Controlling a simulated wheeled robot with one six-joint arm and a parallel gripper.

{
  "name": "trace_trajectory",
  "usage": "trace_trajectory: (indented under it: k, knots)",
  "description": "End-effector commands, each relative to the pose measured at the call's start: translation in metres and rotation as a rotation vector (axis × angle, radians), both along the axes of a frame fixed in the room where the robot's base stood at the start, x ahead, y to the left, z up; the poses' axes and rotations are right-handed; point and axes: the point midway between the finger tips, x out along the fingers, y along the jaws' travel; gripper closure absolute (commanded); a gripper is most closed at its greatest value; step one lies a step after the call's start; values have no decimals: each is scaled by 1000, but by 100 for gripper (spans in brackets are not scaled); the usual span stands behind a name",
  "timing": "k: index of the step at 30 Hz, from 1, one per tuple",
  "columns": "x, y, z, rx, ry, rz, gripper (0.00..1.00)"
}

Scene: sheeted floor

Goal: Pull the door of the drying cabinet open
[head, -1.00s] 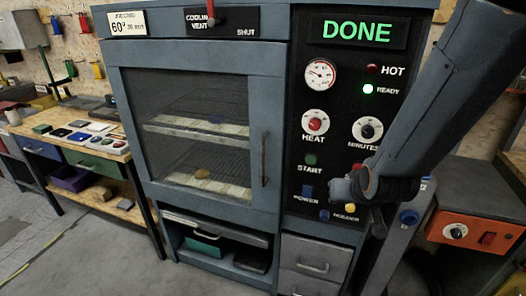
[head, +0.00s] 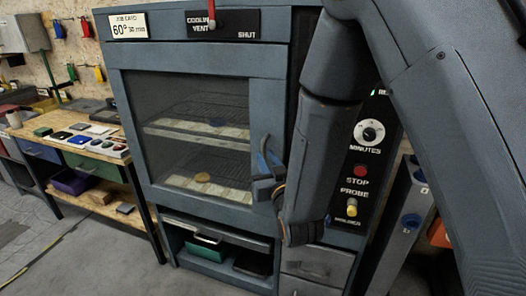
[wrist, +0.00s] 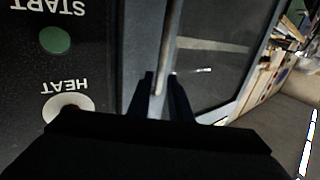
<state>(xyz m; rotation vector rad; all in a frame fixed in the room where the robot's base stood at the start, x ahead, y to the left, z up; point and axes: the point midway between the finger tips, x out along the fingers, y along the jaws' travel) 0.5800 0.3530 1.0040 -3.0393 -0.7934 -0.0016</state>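The drying cabinet (head: 130,130) stands in front of me with its glazed door (head: 215,72) shut. Through the glass I see wire shelves with pale trays. The door's upright bar handle (wrist: 172,45) is on its right side; in the head view my gripper largely covers it. My gripper (head: 266,150) is at the handle, and its fingers show in the wrist view (wrist: 162,88). The fingers are apart, one on each side of the bar, with a gap visible between them. I see no clear grip on the bar.
The black control panel (head: 355,165) is right of the door, partly hidden by my arm. Drawers (head: 310,262) and an open shelf (head: 215,262) are below. A workbench (head: 85,150) stands left. The floor (head: 95,245) in front at left is clear.

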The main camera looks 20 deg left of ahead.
Motion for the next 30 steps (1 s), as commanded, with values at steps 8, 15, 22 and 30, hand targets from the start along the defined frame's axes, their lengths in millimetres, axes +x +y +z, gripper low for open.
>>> trace_trajectory:
  k: [8, 15, 22, 30]
  knots:
    - [30, 17, 1, 0, 0, 0, 82]
    - [35, 20, 0, 0, 1, 0, 82]
    - [35, 19, 0, 0, 1, 0, 98]
    - [35, 20, 0, 0, 1, 0, 100]
